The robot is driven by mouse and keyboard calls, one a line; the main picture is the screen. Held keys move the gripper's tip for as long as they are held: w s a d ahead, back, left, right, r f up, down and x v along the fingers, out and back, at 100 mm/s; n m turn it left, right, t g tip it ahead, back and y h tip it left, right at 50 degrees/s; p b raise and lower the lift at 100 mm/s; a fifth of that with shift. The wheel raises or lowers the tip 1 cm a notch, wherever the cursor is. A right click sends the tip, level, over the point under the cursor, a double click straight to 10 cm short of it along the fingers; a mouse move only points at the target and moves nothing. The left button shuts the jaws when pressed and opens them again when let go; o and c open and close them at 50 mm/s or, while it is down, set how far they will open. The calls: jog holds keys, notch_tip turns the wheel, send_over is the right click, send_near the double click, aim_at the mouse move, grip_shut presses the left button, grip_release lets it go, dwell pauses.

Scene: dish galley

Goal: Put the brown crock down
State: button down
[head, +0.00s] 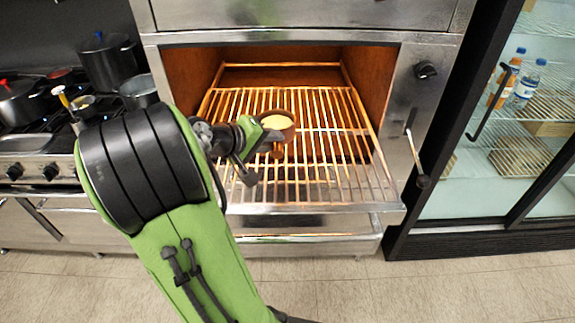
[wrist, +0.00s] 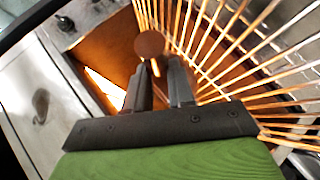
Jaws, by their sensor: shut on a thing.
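The brown crock (head: 278,125), with a pale yellow inside, is at the tips of my gripper (head: 262,140) in the head view. It appears upright, over the wire rack (head: 340,165) of the open oven. In the wrist view the crock (wrist: 150,44) is a small brown round shape at the fingertips of my gripper (wrist: 160,66). My gripper is shut on it. Whether the crock's base touches the rack or hangs above it, I cannot tell. Part of the crock is hidden by the gripper in the head view.
The oven's side walls (head: 372,90) bound the rack left and right. The rack around the crock is bare. A stove with pots (head: 108,62) stands at left. A glass-door fridge with bottles (head: 524,88) stands at right.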

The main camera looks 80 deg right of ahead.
jog(key=shift+g, duration=0.3)
jog(key=f+b, duration=0.1)
jog(key=f, duration=0.2)
jog(key=f+b, duration=0.1)
jog(key=f, duration=0.2)
jog(key=f+b, duration=0.1)
jog(key=f, duration=0.3)
jog(key=shift+s+a+b, duration=0.1)
jog(key=shift+s+b, duration=0.2)
jog(key=shift+s, duration=0.05)
jog(key=c, duration=1)
grip_release()
jog(key=shift+o, duration=0.2)
jog(key=shift+r, duration=0.1)
jog(key=shift+a, duration=0.1)
jog(key=w+a+r+n+t+y+p, duration=0.15)
jog(key=w+a+t, duration=0.35)
jog(key=a, duration=0.5)
jog(key=w+a+r+n+t+y+p, duration=0.1)
jog(key=w+a+r+n+t+y, duration=0.15)
jog(key=w+a, duration=0.6)
jog(key=s+a+r+n+t+y, duration=0.1)
jog(key=s+a+n+t+y, duration=0.1)
jog(key=a, duration=0.8)
jog(key=s+a+r+n+t+y, duration=0.2)
jog(key=a+n+y, duration=0.2)
jog(key=a, duration=0.6)
jog(key=shift+a+r+t, duration=0.2)
jog(key=shift+a+t, duration=0.1)
jog(key=shift+t, duration=0.05)
